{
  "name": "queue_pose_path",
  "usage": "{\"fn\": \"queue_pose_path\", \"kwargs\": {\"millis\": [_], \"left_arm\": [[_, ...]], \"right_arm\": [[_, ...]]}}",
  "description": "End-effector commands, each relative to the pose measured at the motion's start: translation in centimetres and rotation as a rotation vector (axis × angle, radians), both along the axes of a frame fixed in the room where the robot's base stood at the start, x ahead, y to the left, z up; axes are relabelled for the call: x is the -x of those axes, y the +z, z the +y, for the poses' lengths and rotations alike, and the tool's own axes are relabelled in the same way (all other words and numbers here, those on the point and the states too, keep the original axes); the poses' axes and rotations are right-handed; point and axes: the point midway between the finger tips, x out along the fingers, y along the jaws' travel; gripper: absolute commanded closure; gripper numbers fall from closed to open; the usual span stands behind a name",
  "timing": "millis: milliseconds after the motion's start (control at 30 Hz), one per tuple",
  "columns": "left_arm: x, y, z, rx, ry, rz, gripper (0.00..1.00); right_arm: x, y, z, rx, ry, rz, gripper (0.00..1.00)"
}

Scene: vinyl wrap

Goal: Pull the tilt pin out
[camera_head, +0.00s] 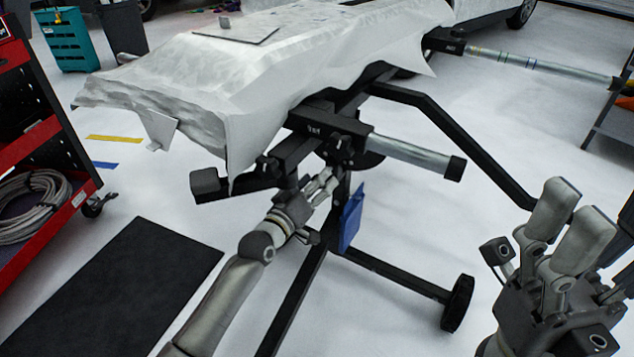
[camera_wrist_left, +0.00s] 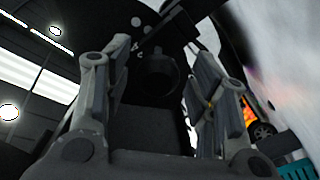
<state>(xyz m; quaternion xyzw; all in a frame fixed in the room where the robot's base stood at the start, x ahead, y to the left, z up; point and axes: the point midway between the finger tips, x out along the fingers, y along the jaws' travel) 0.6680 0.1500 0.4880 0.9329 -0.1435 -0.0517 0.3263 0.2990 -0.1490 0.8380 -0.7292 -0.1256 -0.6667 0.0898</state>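A black stand (camera_head: 320,117) carries the wrapped panel, and my left gripper (camera_head: 324,184) is just below its pivot mechanism. In the left wrist view my left gripper (camera_wrist_left: 160,85) has its fingers spread to either side, with nothing clearly held. A dark round knob-like part (camera_wrist_left: 158,72) lies between and beyond the fingers; it may be the tilt pin, but it is too dark to be sure. The tilt pin cannot be told apart from the black mechanism in the head view. My right gripper (camera_head: 540,235) is open and empty at the lower right, away from the stand.
White wrap (camera_head: 215,90) drapes over the panel, its edge hanging above my left arm. A blue plate (camera_head: 352,218) hangs beside the stand's upright. A red tool cart (camera_head: 40,120) is at left, and a black mat (camera_head: 115,290) lies on the floor. The floor right of the stand is mostly clear.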

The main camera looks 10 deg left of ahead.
Motion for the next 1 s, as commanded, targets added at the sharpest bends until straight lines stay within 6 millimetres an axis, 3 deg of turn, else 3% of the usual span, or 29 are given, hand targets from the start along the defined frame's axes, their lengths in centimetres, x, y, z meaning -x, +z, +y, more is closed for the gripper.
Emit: {"fn": "queue_pose_path", "kwargs": {"millis": [267, 433, 800, 1000], "left_arm": [[0.0, 0.1, 0.0, 0.001, 0.000, -0.002, 0.46], [1.1, 0.1, 0.4, 0.000, 0.001, -0.001, 0.46], [7.8, 0.0, 2.5, 0.000, 0.000, 0.001, 0.46], [10.4, 0.0, 3.3, -0.001, 0.001, 0.000, 0.46]], "right_arm": [[0.1, 0.1, 0.0, 0.000, 0.000, -0.003, 0.36], [0.0, 0.1, 0.0, 0.000, 0.000, -0.003, 0.36], [0.0, 0.1, 0.0, 0.001, 0.000, -0.001, 0.36], [0.0, 0.1, 0.0, 0.000, 0.000, -0.001, 0.36]]}}
